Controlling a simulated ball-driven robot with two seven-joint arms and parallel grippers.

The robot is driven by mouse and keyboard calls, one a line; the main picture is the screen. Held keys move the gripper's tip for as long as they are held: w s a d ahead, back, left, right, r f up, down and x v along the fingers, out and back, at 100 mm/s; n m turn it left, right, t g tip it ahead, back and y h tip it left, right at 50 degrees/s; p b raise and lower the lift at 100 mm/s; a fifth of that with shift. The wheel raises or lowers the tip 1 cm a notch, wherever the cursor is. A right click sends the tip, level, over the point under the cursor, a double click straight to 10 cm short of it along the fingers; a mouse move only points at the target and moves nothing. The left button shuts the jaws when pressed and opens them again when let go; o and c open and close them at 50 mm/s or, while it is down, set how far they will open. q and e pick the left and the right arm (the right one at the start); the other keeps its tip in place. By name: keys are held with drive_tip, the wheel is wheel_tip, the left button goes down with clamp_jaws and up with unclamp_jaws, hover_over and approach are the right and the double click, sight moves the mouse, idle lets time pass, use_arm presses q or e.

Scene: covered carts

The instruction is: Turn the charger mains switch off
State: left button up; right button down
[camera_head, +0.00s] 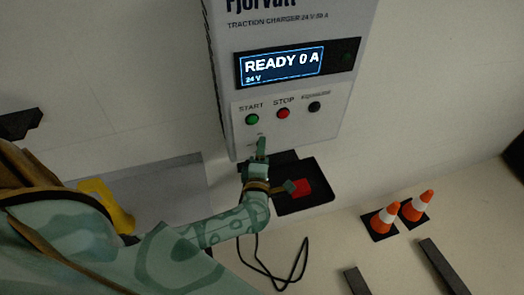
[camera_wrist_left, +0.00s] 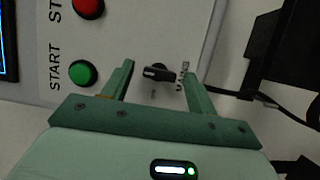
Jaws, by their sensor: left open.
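The light grey charger (camera_head: 222,60) stands against the wall, its display (camera_head: 297,65) lit with "READY 0 A" and "24 V". The mains switch (camera_wrist_left: 158,73), a small black rotary knob with a pale mark, shows in the left wrist view with its handle lying along the charger's up-down direction. My left gripper (camera_head: 262,142) is open at the lower panel, and it also shows in the left wrist view (camera_wrist_left: 160,75) with one finger on either side of the knob, apart from it. In the head view the gripper hides the knob. My right gripper is out of view.
The green START button (camera_head: 252,119), red STOP button (camera_head: 283,113) and a black knob (camera_head: 314,106) sit above. Below lies a black tray (camera_head: 322,190) with a red piece (camera_head: 301,188). A black cable (camera_head: 262,262) hangs nearby. Two orange cones (camera_head: 384,219) stand right.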

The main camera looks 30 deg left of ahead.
use_arm(q)
drive_tip(key=shift+w+a, duration=0.2)
drive_tip(key=shift+w, duration=0.05)
drive_tip(key=c, duration=1)
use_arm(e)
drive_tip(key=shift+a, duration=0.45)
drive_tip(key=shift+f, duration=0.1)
